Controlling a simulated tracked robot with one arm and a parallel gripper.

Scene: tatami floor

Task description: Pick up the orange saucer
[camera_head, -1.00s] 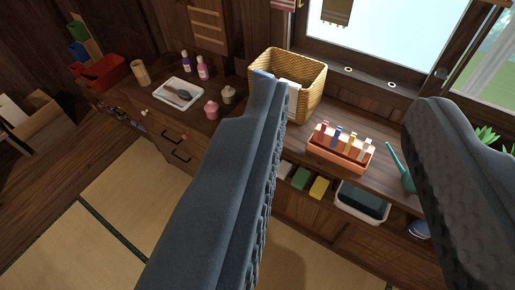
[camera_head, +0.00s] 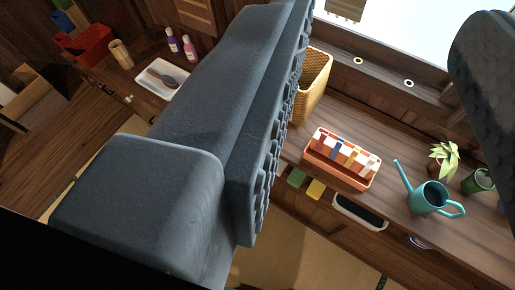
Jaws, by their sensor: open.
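My gripper (camera_head: 395,20) is open, with its two dark grey ribbed fingers wide apart. The left finger covers much of the picture and the right finger shows at the upper right edge. No orange saucer can be made out. The nearest orange thing is an orange-red box (camera_head: 318,161) holding several coloured upright pieces, on the wooden counter (camera_head: 385,222) between the fingers' lines and apart from both. The left finger hides part of the counter.
A teal watering can (camera_head: 430,198), a potted plant (camera_head: 443,158) and a green pot (camera_head: 480,181) stand at right. A wicker basket (camera_head: 316,85) is partly hidden. Bottles (camera_head: 189,48), a white tray (camera_head: 148,77) and a red bin (camera_head: 92,43) are at left.

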